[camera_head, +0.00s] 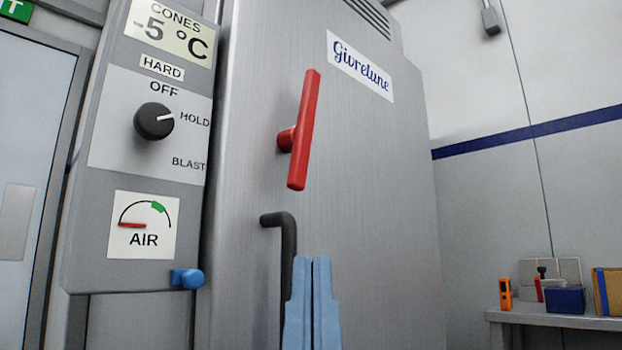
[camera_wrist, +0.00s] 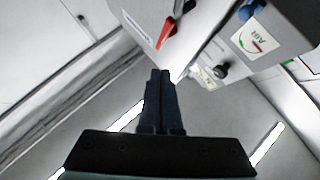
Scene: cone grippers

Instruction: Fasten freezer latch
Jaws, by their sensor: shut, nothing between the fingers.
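The freezer (camera_head: 380,200) is a tall brushed-metal cabinet with a "Givrelune" label. Its red latch lever (camera_head: 304,130) sits on a red pivot and stands nearly upright, leaning slightly right at the top. A dark bent handle (camera_head: 288,255) is on the door below the lever. My gripper (camera_head: 320,262) has light blue fingers, shut and empty, at the bottom of the head view, below the lever and just right of the handle in the picture. In the wrist view, my gripper (camera_wrist: 160,75) points up, with the red lever (camera_wrist: 168,32) beyond its tips. The depth gap cannot be told.
A control box (camera_head: 135,262) left of the freezer has a black knob (camera_head: 154,121) pointing to HOLD, an AIR gauge (camera_head: 145,225) and a blue valve (camera_head: 188,278). At right, a bench (camera_head: 560,321) bears an orange device (camera_head: 505,294) and a blue box (camera_head: 564,299).

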